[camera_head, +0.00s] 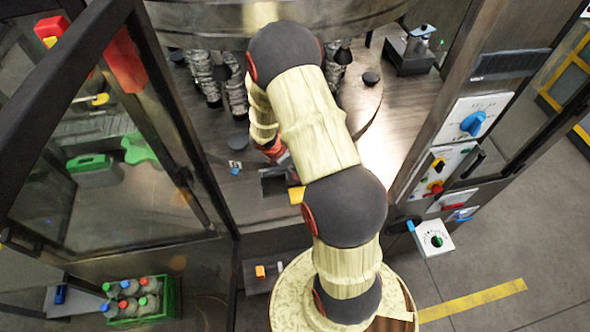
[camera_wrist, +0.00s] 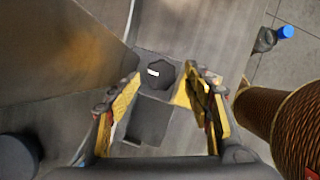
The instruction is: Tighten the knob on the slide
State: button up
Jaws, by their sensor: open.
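The knob (camera_wrist: 158,73) is black and faceted with a small white mark on top. In the wrist view it sits at the upper middle, on the grey block of the slide (camera_wrist: 150,122). My gripper (camera_wrist: 163,80) is open, with one yellow-padded finger to the left of the knob and one to the right. The knob shows between the fingertips with nothing gripped; I cannot tell whether a finger touches it. In the head view my arm hides most of the gripper and the knob; a yellow finger part (camera_head: 297,195) shows beside dark parts.
The open machine door (camera_head: 110,140) stands to the left and a control panel (camera_head: 455,165) to the right. A green bottle crate (camera_head: 140,302) is on the floor.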

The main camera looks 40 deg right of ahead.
jog(key=v, duration=0.6)
dwell(0.4)
jog(key=shift+r, duration=0.1)
jog(key=s+a+r+m+t+y+b, duration=0.1)
jog(key=s+a+r+m+t+b, duration=0.1)
jog(key=a+r+m+b, duration=0.45)
jog(key=s+a+r+m+t+b, duration=0.1)
jog(key=s+a+m+b, duration=0.3)
jog(key=b, duration=0.6)
jog(key=s+a+f+m+t+y+b, duration=0.2)
jog(key=s+a+m+b, duration=0.3)
jog(key=s+a+b, duration=0.5)
jog(key=a+t+y+b, duration=0.1)
jog(key=a+b, duration=0.1)
jog(key=a, duration=0.1)
jog(key=shift+s+y, duration=0.2)
jog(key=shift+y, duration=0.1)
jog(key=shift+a+m, duration=0.1)
jog(key=shift+m, duration=0.15)
